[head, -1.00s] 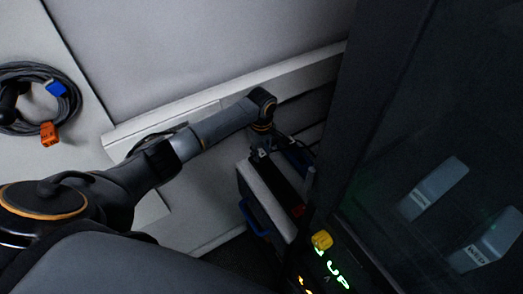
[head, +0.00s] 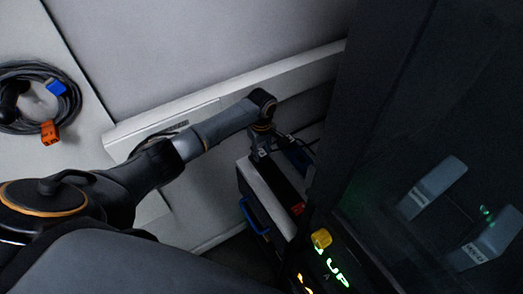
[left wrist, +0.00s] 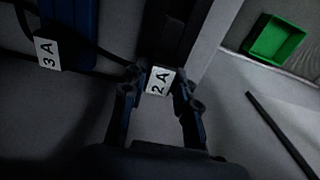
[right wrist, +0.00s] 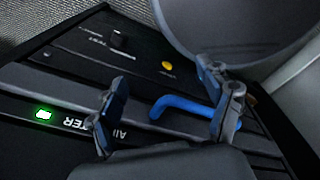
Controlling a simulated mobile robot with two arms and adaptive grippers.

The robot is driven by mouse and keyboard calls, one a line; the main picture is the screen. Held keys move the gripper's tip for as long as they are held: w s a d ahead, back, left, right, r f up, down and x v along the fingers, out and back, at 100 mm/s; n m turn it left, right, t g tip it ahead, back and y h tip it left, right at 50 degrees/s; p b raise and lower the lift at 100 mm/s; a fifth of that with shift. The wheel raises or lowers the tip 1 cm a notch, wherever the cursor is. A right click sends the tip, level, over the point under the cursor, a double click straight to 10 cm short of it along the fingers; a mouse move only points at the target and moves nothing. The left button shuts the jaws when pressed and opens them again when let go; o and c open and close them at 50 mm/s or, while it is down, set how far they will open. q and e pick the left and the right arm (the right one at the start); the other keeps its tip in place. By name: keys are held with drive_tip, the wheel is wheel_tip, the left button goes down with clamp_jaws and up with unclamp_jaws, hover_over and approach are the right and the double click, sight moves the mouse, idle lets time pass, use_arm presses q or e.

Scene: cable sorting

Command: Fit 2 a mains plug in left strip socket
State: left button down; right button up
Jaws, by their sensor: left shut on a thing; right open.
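The plug labelled 2 A (left wrist: 158,80) is between the fingers of my left gripper (left wrist: 161,84) in the left wrist view. The gripper is shut on it. In the head view my left gripper (head: 262,148) is at the far end of a dark strip with a red part (head: 297,208) at its near end. I cannot tell whether the plug touches a socket; the fingers and the dark shade hide its front. My right gripper (right wrist: 167,105) is open and empty, over a black panel. It is not visible in the head view.
A 3 A label (left wrist: 47,53) sits on a dark cable beside a blue block. A green tray (left wrist: 276,38) lies at the upper right. The black panel has a blue handle (right wrist: 180,106) and yellow button (right wrist: 167,66). A coiled cable (head: 45,75) hangs on the left.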

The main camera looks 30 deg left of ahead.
idle(0.3)
use_arm(q)
drive_tip(key=shift+c, duration=2.3)
unclamp_jaws()
drive_tip(key=shift+r+p, duration=3.5)
drive_tip(key=shift+p, duration=0.7)
